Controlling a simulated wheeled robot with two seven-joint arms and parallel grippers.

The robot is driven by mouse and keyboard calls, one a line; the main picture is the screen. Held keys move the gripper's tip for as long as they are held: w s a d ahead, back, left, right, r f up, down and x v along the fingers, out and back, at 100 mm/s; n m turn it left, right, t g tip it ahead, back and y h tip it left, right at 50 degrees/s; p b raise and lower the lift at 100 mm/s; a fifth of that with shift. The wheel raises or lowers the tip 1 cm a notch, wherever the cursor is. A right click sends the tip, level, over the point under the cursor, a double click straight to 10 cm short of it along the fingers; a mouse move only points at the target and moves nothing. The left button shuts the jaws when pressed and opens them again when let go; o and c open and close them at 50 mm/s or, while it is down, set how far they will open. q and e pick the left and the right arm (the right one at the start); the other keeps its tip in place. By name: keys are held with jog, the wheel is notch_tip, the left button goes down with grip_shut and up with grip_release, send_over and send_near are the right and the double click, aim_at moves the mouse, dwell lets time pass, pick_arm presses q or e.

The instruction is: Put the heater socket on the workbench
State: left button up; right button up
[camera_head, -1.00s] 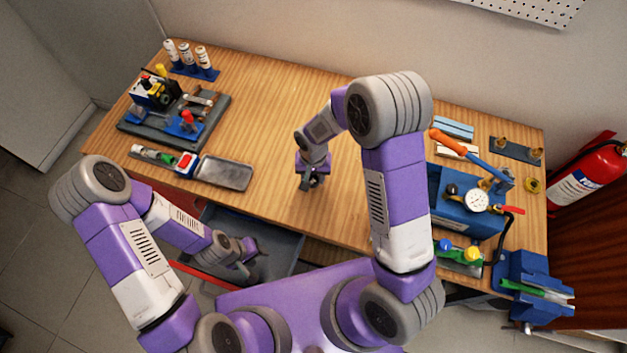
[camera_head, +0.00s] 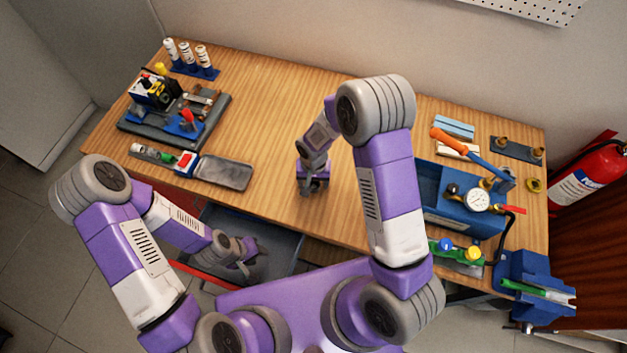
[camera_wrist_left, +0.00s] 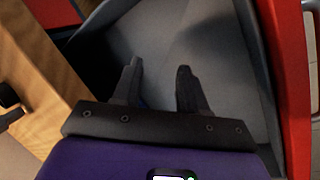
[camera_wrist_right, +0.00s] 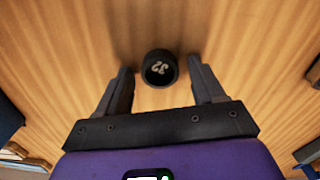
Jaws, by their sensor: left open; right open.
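The heater socket, a small black cylinder marked 32 (camera_wrist_right: 159,68), stands on the wooden workbench (camera_head: 275,110) in the right wrist view. My right gripper (camera_wrist_right: 160,85) is open, with its fingers on either side of the socket and the socket near the fingertips. In the head view my right gripper (camera_head: 312,186) is low over the middle of the bench and hides the socket. My left gripper (camera_wrist_left: 156,75) is open and empty over an open grey drawer (camera_wrist_left: 225,50); in the head view it is at the drawer (camera_head: 280,240).
A grey tray (camera_head: 224,173) lies left of my right gripper. A black base with tools (camera_head: 215,125) stands at the back left. A blue toolbox with a gauge (camera_head: 450,217) and a blue vise (camera_head: 535,285) are at the right. The bench middle is clear.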

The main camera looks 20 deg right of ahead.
aim_at(313, 184)
jog(key=shift+r, duration=0.1)
notch_tip(313, 184, up, 12)
dwell(0.5)
jog(key=shift+r+p, duration=0.15)
jog(key=shift+p, duration=0.2)
